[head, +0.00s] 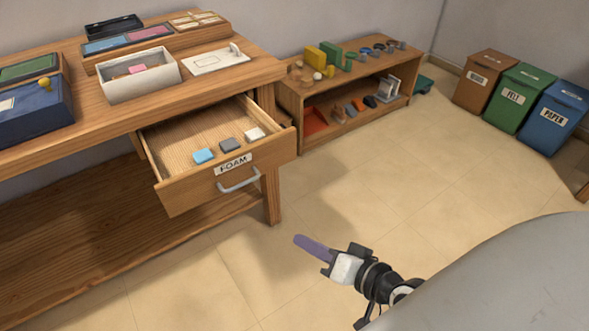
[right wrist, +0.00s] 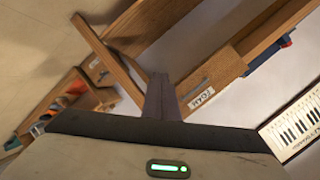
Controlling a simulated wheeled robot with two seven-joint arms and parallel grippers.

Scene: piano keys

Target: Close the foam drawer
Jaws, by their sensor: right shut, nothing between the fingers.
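The wooden drawer (head: 188,190) labelled FOAM is pulled out of the workbench, with a grey bar handle (head: 239,181) on its front. Inside lie a blue block (head: 203,156), a grey block (head: 230,145) and a white block (head: 254,134). My right gripper (head: 303,241) is shut and empty, its purple fingers together, over the floor to the lower right of the drawer front and apart from it. In the right wrist view the closed fingers (right wrist: 160,88) point up the picture, with the FOAM label (right wrist: 202,99) to their right. My left gripper is not in view.
The workbench top (head: 195,92) carries a white box (head: 138,82), a blue case (head: 38,108) and trays. A low shelf (head: 345,125) with small items stands behind. Several bins (head: 516,97) stand at the right. A keyboard (right wrist: 292,125) shows in the right wrist view. Floor is clear around the gripper.

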